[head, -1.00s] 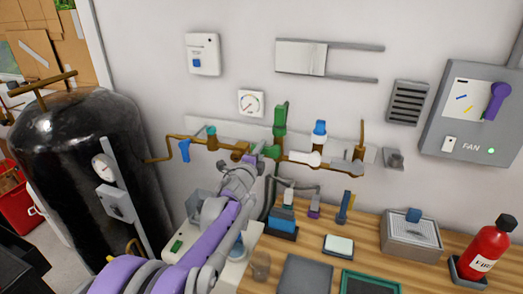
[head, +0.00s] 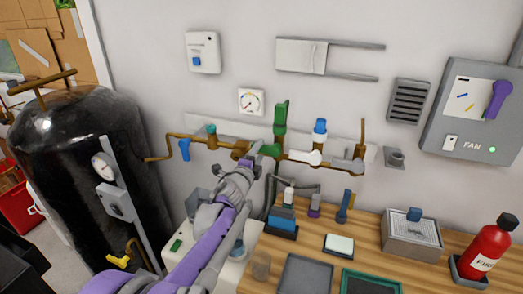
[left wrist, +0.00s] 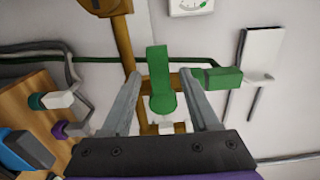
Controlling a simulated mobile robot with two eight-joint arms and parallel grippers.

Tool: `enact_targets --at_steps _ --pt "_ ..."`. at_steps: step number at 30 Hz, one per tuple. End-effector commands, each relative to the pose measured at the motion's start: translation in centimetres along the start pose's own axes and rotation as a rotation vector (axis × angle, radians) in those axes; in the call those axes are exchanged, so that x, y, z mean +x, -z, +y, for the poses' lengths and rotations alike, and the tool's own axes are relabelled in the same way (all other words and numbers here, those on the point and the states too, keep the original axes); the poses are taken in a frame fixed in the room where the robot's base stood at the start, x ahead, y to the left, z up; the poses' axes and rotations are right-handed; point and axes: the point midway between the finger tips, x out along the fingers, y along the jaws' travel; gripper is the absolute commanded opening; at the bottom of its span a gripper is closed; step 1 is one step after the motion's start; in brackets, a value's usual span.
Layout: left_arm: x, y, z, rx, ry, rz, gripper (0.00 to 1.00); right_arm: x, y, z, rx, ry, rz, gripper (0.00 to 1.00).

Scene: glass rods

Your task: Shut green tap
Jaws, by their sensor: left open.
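The green tap (head: 280,118) is on the brown wall pipe, with a tall green part standing up and a shorter green piece (head: 269,150) reaching left from its base. In the left wrist view a green lever (left wrist: 159,82) lies between my fingers, and a green block (left wrist: 220,76) shows right of them. My left gripper (head: 255,164) is open just below and left of the tap; in the wrist view its fingers (left wrist: 161,86) stand either side of the lever. I cannot tell if they touch it. My right gripper is not in view.
A pressure gauge (head: 251,101) hangs above. The wooden bench (head: 365,225) below holds trays, and a black tank (head: 85,150) stands left.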

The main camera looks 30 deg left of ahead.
Motion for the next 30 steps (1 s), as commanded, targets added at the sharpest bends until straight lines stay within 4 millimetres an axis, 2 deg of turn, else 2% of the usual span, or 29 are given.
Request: enact_targets --at_steps 1,6,12,18,30 --pt "-1.2 -0.1 0.1 0.000 -0.001 -0.002 0.61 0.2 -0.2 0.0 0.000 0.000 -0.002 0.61" --pt "-4.6 0.0 0.1 0.000 -0.001 -0.001 0.61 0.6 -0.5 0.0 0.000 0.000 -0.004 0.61" --pt "-7.3 -0.1 0.1 0.000 0.000 -0.001 0.61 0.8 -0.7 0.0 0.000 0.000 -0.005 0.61" --pt "-8.1 0.0 0.0 0.000 0.000 0.000 0.61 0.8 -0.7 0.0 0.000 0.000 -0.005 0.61" --pt "-8.0 0.0 0.0 0.000 0.000 0.000 0.61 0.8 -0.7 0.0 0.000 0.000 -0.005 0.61"
